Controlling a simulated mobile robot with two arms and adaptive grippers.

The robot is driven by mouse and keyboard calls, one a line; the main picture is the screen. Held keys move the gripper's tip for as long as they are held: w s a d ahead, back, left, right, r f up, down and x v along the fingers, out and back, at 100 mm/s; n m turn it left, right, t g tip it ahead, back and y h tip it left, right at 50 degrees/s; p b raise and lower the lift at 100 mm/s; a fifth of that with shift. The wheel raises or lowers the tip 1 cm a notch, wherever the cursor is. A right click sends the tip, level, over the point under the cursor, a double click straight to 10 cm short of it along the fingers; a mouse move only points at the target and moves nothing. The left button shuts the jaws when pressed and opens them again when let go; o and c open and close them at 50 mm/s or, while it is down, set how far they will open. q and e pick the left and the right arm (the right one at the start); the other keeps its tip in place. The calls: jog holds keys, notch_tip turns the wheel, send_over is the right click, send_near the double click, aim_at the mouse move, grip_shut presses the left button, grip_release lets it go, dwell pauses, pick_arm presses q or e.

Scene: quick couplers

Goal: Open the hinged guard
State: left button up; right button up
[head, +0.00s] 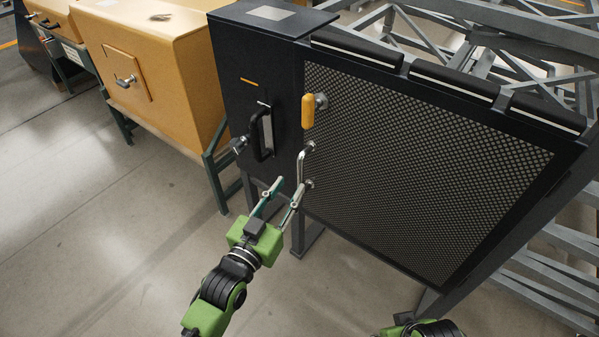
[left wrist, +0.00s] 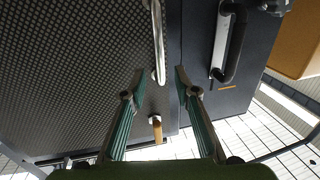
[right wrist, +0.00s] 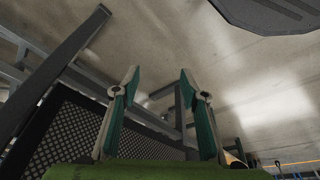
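The hinged guard is a black-framed panel of dark mesh (head: 420,150), which looks closed against the dark cabinet beside it. A silver bar handle (head: 301,168) stands on its left edge, below a yellow latch lever (head: 308,111). My left gripper (head: 290,184) is open with its fingertips close to the lower part of the handle. In the left wrist view the handle (left wrist: 159,45) shows just beyond the gap between the fingertips (left wrist: 160,72); contact cannot be told. My right gripper (right wrist: 159,73) is open and empty; the guard's mesh (right wrist: 65,135) shows to its lower left.
The dark cabinet (head: 235,80) left of the guard carries a black handle (head: 262,135) and a small knob (head: 239,145). A yellow cabinet (head: 165,65) stands further left. Grey frame beams (head: 480,40) lie behind the guard. The floor in front is clear.

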aim_at(299, 173)
pick_arm(q)
jog(key=b+x, duration=0.1)
jog(key=x, duration=0.5)
jog(key=shift+w+f, duration=0.1)
jog(key=shift+w, duration=0.05)
jog(key=shift+w+d, duration=0.35)
jog(key=shift+w, duration=0.25)
pick_arm(e)
jog(key=shift+v, duration=2.65)
jog(key=shift+w, duration=0.1)
pick_arm(q)
grip_shut()
